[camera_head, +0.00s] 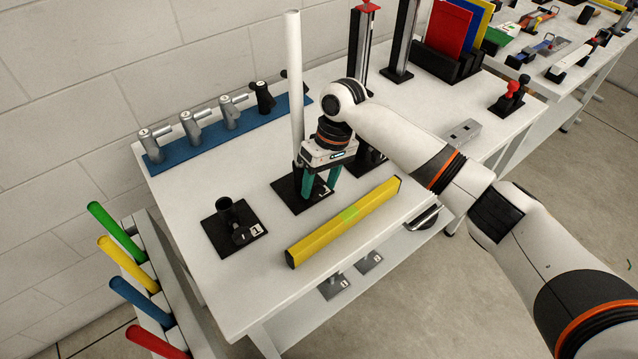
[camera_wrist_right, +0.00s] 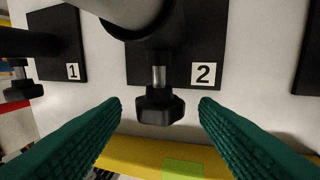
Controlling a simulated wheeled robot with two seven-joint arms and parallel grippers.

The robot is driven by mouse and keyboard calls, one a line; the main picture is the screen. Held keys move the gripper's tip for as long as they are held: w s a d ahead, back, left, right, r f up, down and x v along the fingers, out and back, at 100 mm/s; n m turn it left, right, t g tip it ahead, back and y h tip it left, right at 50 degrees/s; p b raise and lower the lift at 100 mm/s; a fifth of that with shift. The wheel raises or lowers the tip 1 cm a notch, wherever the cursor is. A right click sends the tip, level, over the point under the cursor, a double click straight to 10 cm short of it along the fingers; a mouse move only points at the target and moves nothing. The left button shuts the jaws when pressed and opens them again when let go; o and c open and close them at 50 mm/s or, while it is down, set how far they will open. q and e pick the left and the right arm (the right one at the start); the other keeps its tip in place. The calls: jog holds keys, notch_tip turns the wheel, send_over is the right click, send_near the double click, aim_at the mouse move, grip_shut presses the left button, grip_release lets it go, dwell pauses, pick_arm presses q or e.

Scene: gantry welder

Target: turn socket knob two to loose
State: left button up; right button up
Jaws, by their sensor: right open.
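Socket two's black base plate (camera_head: 288,197), labelled 2, lies on the white table, and its plate (camera_wrist_right: 138,72) also shows in the right wrist view. A tall white pole (camera_head: 293,75) stands upright at this socket. The black knob (camera_wrist_right: 160,108) of socket two sits on a short metal screw at the socket's side; in the head view the gripper covers it. My right gripper (camera_head: 320,188) is low over the plate with green fingers. It is open, with one finger on each side of the knob and visible gaps to both. My left gripper is not in view.
Socket one (camera_head: 226,208) stands empty to the left. A yellow bar (camera_head: 330,231) with a green patch lies along the table front, close to the gripper. A blue rack (camera_head: 175,156) with grey handled tools is at the back.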

jog(key=shift+s+a+f, duration=0.15)
jog(key=shift+s+f, duration=0.05)
jog(key=shift+f, duration=0.45)
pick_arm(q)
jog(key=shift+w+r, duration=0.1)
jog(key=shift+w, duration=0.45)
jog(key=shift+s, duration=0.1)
